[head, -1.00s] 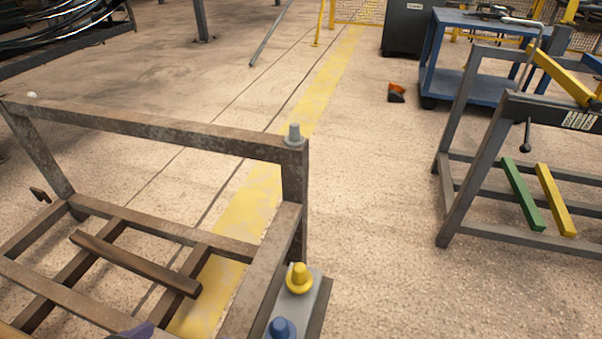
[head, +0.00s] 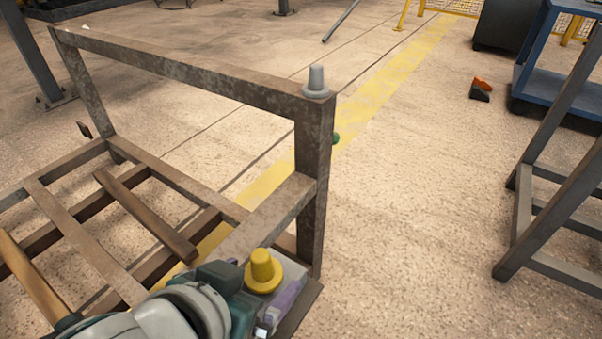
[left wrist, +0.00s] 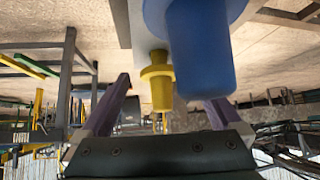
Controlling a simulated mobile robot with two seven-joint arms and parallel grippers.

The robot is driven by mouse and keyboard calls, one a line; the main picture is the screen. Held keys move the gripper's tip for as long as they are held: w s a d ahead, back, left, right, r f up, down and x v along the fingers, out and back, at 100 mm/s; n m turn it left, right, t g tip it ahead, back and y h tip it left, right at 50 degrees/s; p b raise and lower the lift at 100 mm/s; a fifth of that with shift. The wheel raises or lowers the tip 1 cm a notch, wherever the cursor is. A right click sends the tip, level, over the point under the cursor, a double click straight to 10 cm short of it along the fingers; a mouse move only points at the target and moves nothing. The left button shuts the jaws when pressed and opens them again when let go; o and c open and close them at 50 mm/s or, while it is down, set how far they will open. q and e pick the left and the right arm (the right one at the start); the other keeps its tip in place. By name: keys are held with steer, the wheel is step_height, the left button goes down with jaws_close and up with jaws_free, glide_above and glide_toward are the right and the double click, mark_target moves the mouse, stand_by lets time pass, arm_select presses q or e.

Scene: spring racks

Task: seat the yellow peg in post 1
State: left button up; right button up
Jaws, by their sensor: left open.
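The yellow peg (head: 262,272) stands upright on a small plate (head: 307,289) beside the near right corner of the brown rack. It also shows in the left wrist view (left wrist: 157,86), seen between my fingers. My left gripper (head: 264,292) is open at this peg, with purple fingers to either side of it. Contact cannot be told. A blue peg (left wrist: 200,55) is large and close in the left wrist view; my arm hides it in the head view. A grey peg (head: 317,84) sits on top of the rack's corner post (head: 314,155). No post number is readable.
The brown rack's top rail (head: 185,70) runs left from the corner post. Loose bars (head: 145,215) lie across its lower frame. A grey stand (head: 545,205) and a blue cart (head: 560,95) are at right. Open floor lies between.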

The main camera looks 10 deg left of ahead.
arm_select(q)
steer(key=x, duration=0.2)
steer(key=shift+w+f+b, duration=0.25)
steer(key=shift+f+b, duration=0.05)
steer(key=shift+b, duration=0.1)
jaws_close()
stand_by(0.5)
steer(key=shift+r, duration=0.15)
